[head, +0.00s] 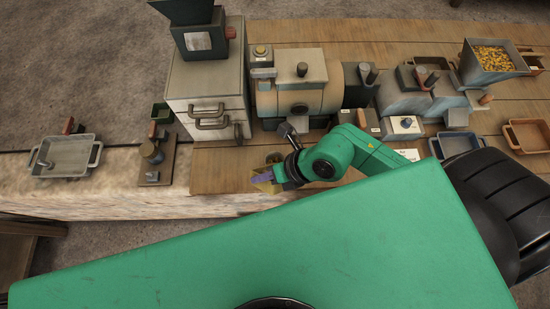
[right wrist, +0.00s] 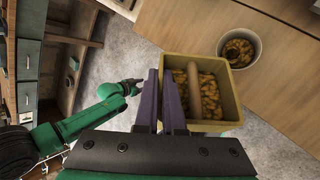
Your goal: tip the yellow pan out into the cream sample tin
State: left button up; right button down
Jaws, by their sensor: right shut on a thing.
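My right gripper (head: 266,178) is shut on the yellow pan (head: 268,188) at the front edge of the bench. In the right wrist view its purple fingers (right wrist: 171,103) meet at the pan's left side. The pan (right wrist: 238,98) holds yellow-brown lumps, and a tan bar crosses its inside. The cream sample tin (right wrist: 255,62) stands on the wooden top beside the pan, apart from it, with similar lumps inside. In the head view the tin (head: 275,158) is small and partly hidden. My left gripper (right wrist: 128,86) shows small in the right wrist view; its jaws are unclear.
Behind the gripper stand a grey drawer cabinet (head: 205,85), a cream machine (head: 292,95) and a hopper (head: 491,62) of yellow grains. A grey tray (head: 68,155) lies far left. Floor shows below the pan. Some wooden top left of the tin is clear.

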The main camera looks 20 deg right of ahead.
jog(key=shift+w+d+f+g, duration=0.1)
jog(key=shift+w+f+g, duration=0.1)
jog(key=shift+g, duration=0.2)
dwell(0.3)
jog(key=shift+w+d+r+m+g+y, duration=0.2)
jog(key=shift+w+r+m+g+y, duration=0.2)
jog(key=shift+w+g, duration=0.2)
jog(key=shift+w+d+r+m+g+y, duration=0.15)
jog(key=shift+w+r+m+g+y, duration=0.25)
jog(key=shift+g, duration=0.3)
dwell(1.4)
jog(key=shift+w+d+r+m+g, duration=0.15)
jog(key=shift+w+d+g, duration=0.15)
jog(key=shift+w, duration=0.3)
jog(key=shift+w+d+m+g, duration=0.15)
jog(key=shift+w+g, duration=0.25)
jog(key=shift+w, duration=0.2)
jog(key=shift+w+d+r+m+g+y, duration=0.1)
jog(key=shift+w+d+m+g+y, duration=0.15)
jog(key=shift+w+g+y, duration=0.3)
dwell(0.8)
